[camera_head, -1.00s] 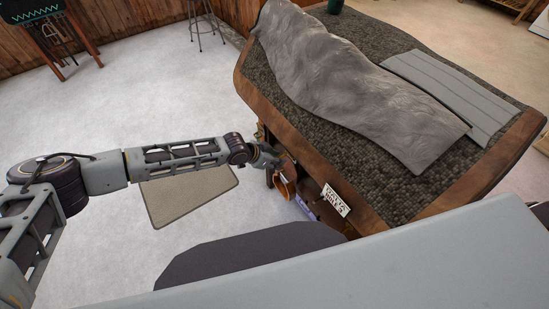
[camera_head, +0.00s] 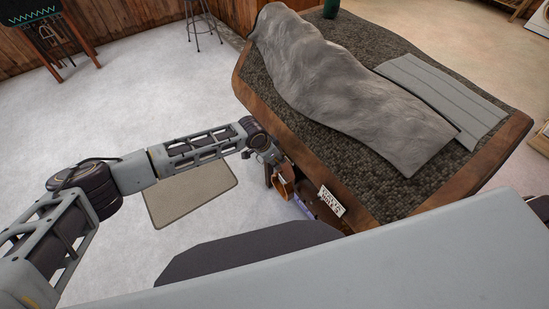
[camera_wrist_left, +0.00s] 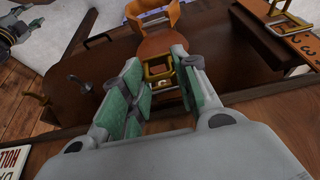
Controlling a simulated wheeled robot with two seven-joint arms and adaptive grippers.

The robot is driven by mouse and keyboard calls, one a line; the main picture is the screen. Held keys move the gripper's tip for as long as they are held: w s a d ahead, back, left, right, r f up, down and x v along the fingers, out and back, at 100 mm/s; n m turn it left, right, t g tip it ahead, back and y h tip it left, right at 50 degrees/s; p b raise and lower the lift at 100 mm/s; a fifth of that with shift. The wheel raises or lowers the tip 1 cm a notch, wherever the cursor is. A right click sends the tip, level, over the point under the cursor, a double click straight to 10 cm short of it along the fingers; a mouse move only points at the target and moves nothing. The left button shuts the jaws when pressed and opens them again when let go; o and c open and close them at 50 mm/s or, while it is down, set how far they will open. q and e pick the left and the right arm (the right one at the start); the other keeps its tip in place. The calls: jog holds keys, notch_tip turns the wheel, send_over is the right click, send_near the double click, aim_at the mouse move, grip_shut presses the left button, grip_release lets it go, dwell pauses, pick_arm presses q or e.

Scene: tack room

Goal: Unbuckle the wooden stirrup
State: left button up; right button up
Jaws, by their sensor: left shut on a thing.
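In the left wrist view the wooden stirrup (camera_wrist_left: 155,10) is orange-tan and hangs beyond my fingertips. Its brown lower piece (camera_wrist_left: 158,43) and a brass buckle (camera_wrist_left: 158,71) lie in line with the gap between my fingers. My left gripper (camera_wrist_left: 163,82), with green pads, is shut on the buckle part; the exact contact is partly hidden by the fingers. In the head view my left gripper (camera_head: 271,158) is at the bench's near left side, beside the small orange stirrup (camera_head: 283,187). A grey jointed part (camera_wrist_left: 12,24), apparently my right gripper, shows at the wrist view's upper left edge.
The workbench (camera_head: 466,185) carries a grey hide (camera_head: 345,85) and a grey ribbed pad (camera_head: 440,88). A sign (camera_head: 331,201) hangs on its front. Another brass buckle (camera_wrist_left: 290,22) is at the wrist view's right. A mat (camera_head: 190,192) lies on open floor.

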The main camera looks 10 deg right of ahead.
pick_arm(q)
jog(key=shift+w+r, duration=0.1)
dwell(0.3)
jog(key=o, duration=0.8)
jog(key=shift+o, duration=0.9)
jog(key=shift+a+r, duration=0.1)
jog(key=shift+r, duration=0.05)
jog(key=v, duration=1.1)
jog(key=shift+r, duration=0.3)
